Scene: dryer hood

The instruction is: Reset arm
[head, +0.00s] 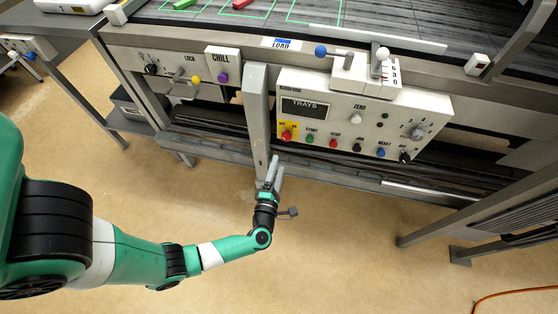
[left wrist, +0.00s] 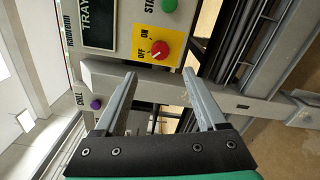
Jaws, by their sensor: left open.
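My left gripper (head: 272,172) is open at the lower end of a grey upright post (head: 256,105), below the control panel (head: 350,112). In the left wrist view the two fingers (left wrist: 160,82) stand apart, with the grey post (left wrist: 238,102) crossing behind them. Nothing is held between them. I cannot tell whether a finger touches the post. The red OFF/ON knob (head: 287,135) on its yellow plate lies above the gripper; in the left wrist view the knob (left wrist: 160,50) shows just beyond the fingertips. My right gripper is not in view.
The panel carries several coloured knobs, including a blue one under RESET (head: 381,152). A purple CHILL knob (head: 222,78) is left of the post. The floor (head: 340,250) below is open.

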